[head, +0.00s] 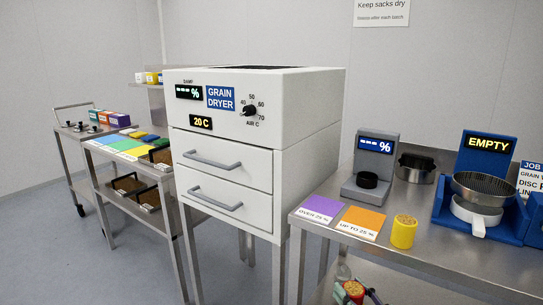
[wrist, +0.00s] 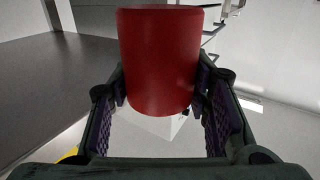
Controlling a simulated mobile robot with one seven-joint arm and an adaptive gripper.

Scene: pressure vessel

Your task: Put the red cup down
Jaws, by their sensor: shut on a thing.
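A red cup (wrist: 158,60) fills the middle of the wrist view, between the two fingers of my gripper (wrist: 160,92). The fingers are shut on its sides. In the head view the same red cup (head: 354,290) shows at the bottom edge, with yellow-brown grain at its top. It is in front of the steel table (head: 440,262), apart from the tabletop as far as I can see. My gripper also shows there in part, dark, around the cup. The cup's underside and what lies beneath it are hidden in the head view.
The table holds a purple card (head: 319,209), an orange card (head: 361,222), a yellow cup (head: 403,232) of grain, a small scale (head: 370,180) and a blue stand (head: 484,160) with a sieve. The grain dryer (head: 250,140) stands left. The table's front strip is clear.

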